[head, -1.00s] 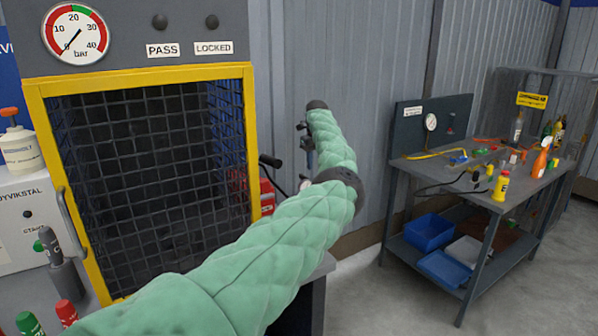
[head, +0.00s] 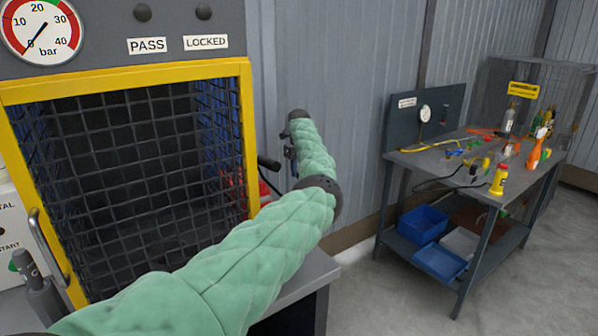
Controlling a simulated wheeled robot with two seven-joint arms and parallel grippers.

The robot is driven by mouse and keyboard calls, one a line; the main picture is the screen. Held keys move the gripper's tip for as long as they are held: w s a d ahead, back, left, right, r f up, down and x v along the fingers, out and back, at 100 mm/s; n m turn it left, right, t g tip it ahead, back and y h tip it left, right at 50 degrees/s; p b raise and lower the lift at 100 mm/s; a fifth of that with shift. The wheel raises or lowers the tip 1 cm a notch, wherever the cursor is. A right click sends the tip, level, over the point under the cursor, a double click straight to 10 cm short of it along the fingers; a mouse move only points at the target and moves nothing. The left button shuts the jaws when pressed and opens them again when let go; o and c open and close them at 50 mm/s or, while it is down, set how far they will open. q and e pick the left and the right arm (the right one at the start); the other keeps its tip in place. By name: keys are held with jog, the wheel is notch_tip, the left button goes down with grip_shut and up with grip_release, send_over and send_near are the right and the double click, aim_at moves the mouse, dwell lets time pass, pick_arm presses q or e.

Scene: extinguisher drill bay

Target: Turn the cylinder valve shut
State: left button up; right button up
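The arm in view comes in from the lower left, so I take it as my left one. It reaches past the cage's right side toward the grey wall. Its small dark gripper (head: 291,152) hangs below the wrist end, partly edge-on, and its fingers are too small to read. A black lever-like handle (head: 268,162) sticks out beside the cage, left of the gripper and apart from it in the picture. A red object (head: 264,189) shows below the handle, mostly hidden by the cage and my arm. I cannot make out a cylinder valve. My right gripper is not in view.
A yellow-framed mesh cage (head: 125,85) fills the left, with a bar gauge (head: 40,27) and PASS and LOCKED labels above. A cluttered workbench (head: 470,180) stands right, with blue bins (head: 422,224) on its lower shelf. Floor between is clear.

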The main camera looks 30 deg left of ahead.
pick_arm(q)
jog(key=shift+d+f, duration=0.2)
jog(key=shift+f, duration=0.4)
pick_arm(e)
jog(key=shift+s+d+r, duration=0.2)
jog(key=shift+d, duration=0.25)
pick_arm(q)
jog(key=shift+f, duration=0.1)
jog(key=shift+c, duration=0.4)
grip_shut()
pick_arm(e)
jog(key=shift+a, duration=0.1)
